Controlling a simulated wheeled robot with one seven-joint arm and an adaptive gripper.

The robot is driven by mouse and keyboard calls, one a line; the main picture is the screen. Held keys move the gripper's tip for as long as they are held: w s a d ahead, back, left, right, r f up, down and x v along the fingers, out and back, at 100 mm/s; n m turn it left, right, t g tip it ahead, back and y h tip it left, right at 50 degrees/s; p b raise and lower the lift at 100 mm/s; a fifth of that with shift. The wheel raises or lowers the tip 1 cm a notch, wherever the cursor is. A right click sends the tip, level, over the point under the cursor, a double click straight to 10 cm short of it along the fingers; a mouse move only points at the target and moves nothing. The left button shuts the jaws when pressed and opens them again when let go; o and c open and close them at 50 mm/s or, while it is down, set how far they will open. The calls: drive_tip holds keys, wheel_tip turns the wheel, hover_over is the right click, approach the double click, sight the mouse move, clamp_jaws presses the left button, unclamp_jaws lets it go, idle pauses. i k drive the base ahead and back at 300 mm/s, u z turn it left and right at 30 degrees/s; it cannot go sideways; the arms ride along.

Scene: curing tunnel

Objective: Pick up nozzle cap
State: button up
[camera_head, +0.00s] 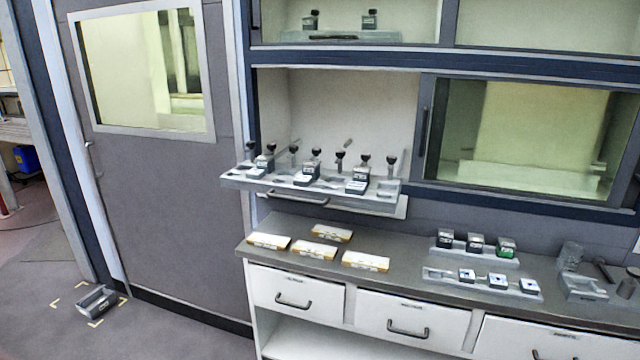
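I cannot tell for certain which item is the nozzle cap. Several small black-topped pieces (392,160) stand along the pulled-out tray (236,178) in the open cabinet, with some dark and white blocks (358,184) among them. A small grey piece (347,143) shows above the tray, against the pale back wall. My gripper is not in this view, and nothing is seen touching these pieces.
The counter (400,247) below holds several flat white-and-yellow boxes (365,261), a rack with dark jars (475,243), a tray with small white-and-blue blocks (498,281) and a clear glass (571,255). A grey handled object (97,301) lies on the floor within yellow corner marks. A closed door (165,200) stands left.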

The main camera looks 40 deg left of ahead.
sight(302, 181)
drive_tip(key=z, duration=1.9)
drive_tip(key=k, duration=2)
drive_tip(key=u, duration=2.55)
drive_tip(key=i, duration=0.1)
drive_tip(key=z, duration=0.15)
